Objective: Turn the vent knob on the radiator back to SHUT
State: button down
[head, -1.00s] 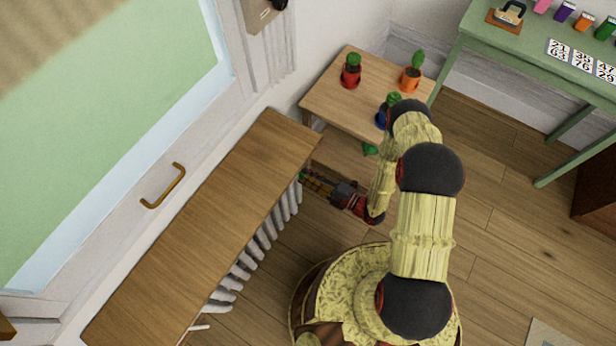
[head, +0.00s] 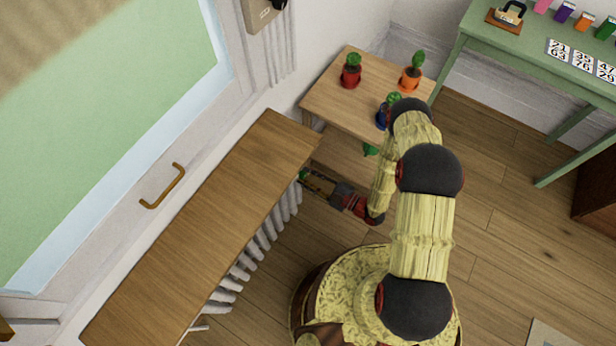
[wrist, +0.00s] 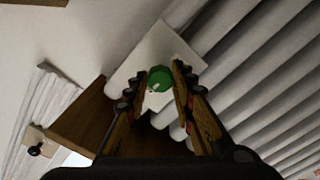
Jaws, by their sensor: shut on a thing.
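The vent knob (wrist: 159,78) is a small green faceted knob in front of a white plate (wrist: 150,50) at the end of the radiator (wrist: 250,75). A small pale mark shows on its lower left; I cannot read any SHUT lettering. My gripper (wrist: 160,86) is shut on the knob, one fingertip on each side of it. In the head view my gripper (head: 308,179) reaches the far end of the radiator (head: 243,262), just below the wooden top. Only a bit of green shows at its tips there, and the knob's setting is hidden.
A wooden shelf (head: 200,230) covers the radiator. A green table (head: 480,45) stands at the back right. The floor between is clear.

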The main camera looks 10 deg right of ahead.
jog(key=shift+f, duration=0.1)
jog(key=c, duration=1.5)
grip_release()
jog(key=shift+d, duration=0.1)
jog(key=v, duration=1.2)
